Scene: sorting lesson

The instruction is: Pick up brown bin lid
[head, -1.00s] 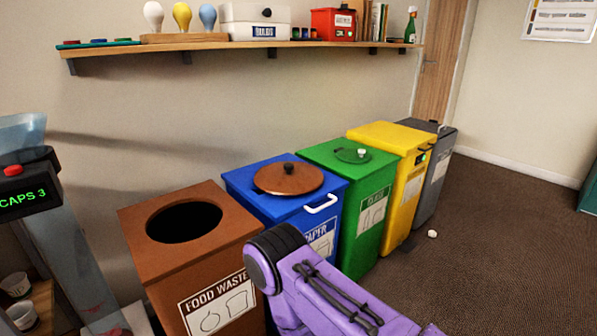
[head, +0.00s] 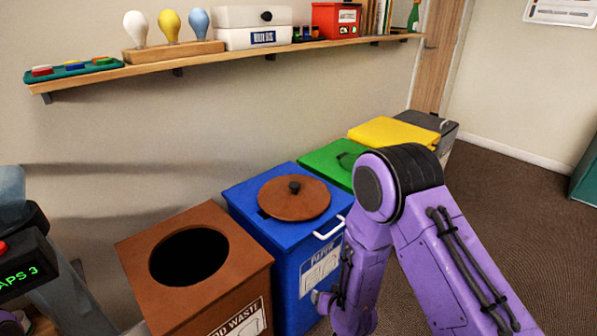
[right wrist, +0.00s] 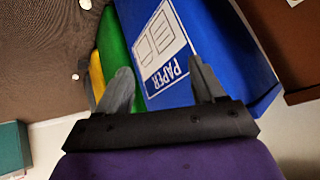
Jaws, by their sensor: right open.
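The brown lid (head: 294,199), round with a dark knob (head: 294,187), lies on top of the blue paper bin (head: 240,200). The brown food waste bin (head: 140,258) stands to its left with a bare round opening. In the right wrist view my right gripper (right wrist: 162,82) is open and empty, its fingers pointing toward the front of the blue bin, which bears a PAPER label (right wrist: 160,50). In the head view my right arm bends down in front of the green bin, and the gripper is largely hidden low beside the blue bin. My left gripper is not in view.
The green bin (head: 325,158), yellow bin (head: 385,131) and grey bin (head: 430,122) stand in a row behind the blue one. A wall shelf (head: 200,63) with bulbs and boxes hangs above. Carpet (head: 530,210) is open at right.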

